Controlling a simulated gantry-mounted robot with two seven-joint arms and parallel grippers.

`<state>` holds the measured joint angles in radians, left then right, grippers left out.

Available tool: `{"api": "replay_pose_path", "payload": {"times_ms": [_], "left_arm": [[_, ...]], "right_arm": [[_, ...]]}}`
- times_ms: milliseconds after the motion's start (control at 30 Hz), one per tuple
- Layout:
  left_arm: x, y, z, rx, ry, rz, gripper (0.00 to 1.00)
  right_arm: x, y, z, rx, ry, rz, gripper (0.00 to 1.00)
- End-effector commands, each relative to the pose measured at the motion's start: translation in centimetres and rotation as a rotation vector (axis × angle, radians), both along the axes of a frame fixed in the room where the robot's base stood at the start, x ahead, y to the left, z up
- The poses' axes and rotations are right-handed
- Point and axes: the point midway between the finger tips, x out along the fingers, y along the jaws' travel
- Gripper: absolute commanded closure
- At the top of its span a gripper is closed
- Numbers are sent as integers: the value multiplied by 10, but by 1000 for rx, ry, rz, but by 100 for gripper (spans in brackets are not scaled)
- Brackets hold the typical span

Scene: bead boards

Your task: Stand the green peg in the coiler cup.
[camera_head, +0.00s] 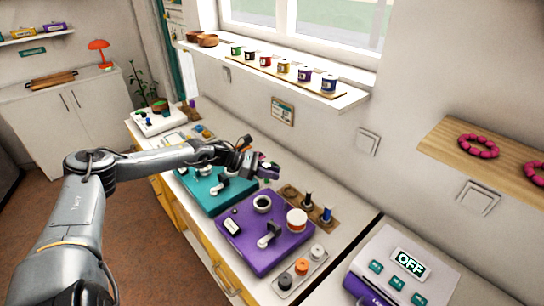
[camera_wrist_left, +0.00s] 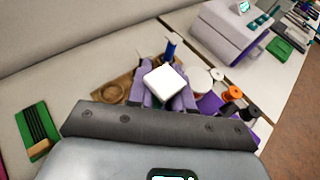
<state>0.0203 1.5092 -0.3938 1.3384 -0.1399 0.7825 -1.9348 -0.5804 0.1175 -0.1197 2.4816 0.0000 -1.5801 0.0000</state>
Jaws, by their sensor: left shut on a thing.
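My left gripper (camera_head: 264,170) is shut over the back of the bench, beyond the purple board (camera_head: 240,244). A small bit of green shows at its fingers, fitting the green peg; most of it is hidden. In the left wrist view a white square block (camera_wrist_left: 165,84) sits between my lavender fingers and hides what they grip. A dark round cup (camera_head: 262,203), which looks like the coiler cup, stands on the purple board, to the front of the gripper and apart from it. My right gripper is not in view.
A brown peg tray (camera_head: 294,191) beside the gripper holds a dark peg (camera_head: 308,200) and a blue peg (camera_head: 326,215). A white-topped drum (camera_head: 297,220) and a crank (camera_head: 268,237) rise from the purple board. A teal board (camera_head: 205,199) lies to the left.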

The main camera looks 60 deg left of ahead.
Motion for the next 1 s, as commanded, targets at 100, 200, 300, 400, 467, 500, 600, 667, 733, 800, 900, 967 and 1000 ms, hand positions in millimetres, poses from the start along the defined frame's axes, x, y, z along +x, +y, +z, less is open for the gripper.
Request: {"api": "replay_pose_path", "payload": {"times_ms": [100,200,300,400,467,500,600,667,733,800,900,967,1000], "left_arm": [[-4,-5,10,-3,-2,-8,100],[-6,-7,10,-3,-3,-14,100],[-7,-9,8,-3,-4,-17,100],[-8,-10,4,-4,-5,-19,100],[-8,-10,2,-4,-5,-19,100],[-8,-10,-1,-4,-5,-19,100],[-8,-10,-7,-4,-5,-19,100],[-8,-10,-11,-4,-5,-19,100],[-8,-10,-17,-4,-5,-19,100],[-8,-10,-24,-4,-5,-19,100],[-8,-10,-33,-4,-5,-20,100],[-8,-10,-38,-5,-5,-20,100],[-8,-10,-41,-5,-5,-20,100]], "right_arm": [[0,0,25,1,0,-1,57],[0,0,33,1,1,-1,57],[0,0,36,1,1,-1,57],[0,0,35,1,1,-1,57],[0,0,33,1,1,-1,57],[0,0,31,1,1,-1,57],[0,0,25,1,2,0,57],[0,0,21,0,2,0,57],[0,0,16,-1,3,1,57],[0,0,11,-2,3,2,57],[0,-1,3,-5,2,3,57],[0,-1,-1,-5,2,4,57],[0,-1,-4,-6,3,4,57]]}}
